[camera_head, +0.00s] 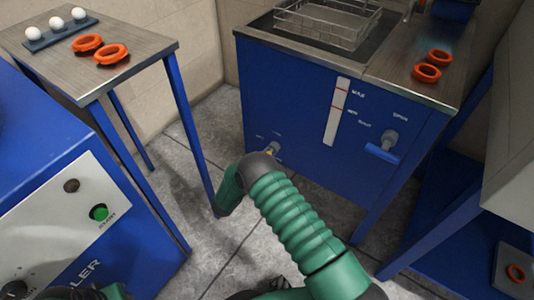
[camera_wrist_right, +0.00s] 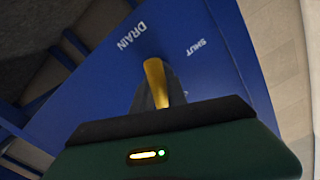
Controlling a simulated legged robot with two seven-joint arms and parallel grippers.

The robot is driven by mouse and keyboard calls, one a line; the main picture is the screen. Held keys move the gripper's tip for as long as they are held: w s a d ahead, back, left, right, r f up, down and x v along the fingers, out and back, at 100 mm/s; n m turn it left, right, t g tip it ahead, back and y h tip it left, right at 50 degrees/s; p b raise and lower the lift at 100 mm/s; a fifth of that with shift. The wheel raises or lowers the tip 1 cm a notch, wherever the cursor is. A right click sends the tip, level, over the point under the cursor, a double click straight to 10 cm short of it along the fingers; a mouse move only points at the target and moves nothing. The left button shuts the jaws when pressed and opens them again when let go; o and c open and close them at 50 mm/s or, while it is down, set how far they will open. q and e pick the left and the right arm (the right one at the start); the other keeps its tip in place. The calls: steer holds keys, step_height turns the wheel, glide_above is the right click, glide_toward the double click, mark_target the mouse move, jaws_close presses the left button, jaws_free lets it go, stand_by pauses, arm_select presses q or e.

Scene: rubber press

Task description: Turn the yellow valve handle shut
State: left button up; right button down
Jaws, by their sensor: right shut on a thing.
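The yellow valve handle (camera_wrist_right: 155,80) shows in the right wrist view, standing out from the blue cabinet front between the printed words DRAIN and SHUT. My right gripper (camera_wrist_right: 160,98) is shut on it, with dark fingers around the handle. The handle's exact angle is hard to tell.
The blue cabinet (camera_head: 300,110) carries a wire basket (camera_head: 325,22) and orange rings (camera_head: 427,73). A blue-handled valve (camera_head: 382,153) is on its right. A side table (camera_head: 140,57) holds white balls and orange rings. A blue machine (camera_head: 75,130) stands left; grey floor lies between.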

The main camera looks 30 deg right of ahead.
steer(key=m+p, duration=0.2)
steer(key=m, duration=0.4)
steer(key=m+p, duration=0.1)
steer(key=m, duration=0.2)
steer(key=shift+m, duration=0.4)
steer(key=shift+m+p, duration=0.7)
steer(key=shift+m, duration=0.9)
steer(key=shift+f, duration=0.1)
steer(key=c, duration=1.3)
jaws_free()
steer(key=p+v, duration=0.5)
steer(key=v, duration=1.2)
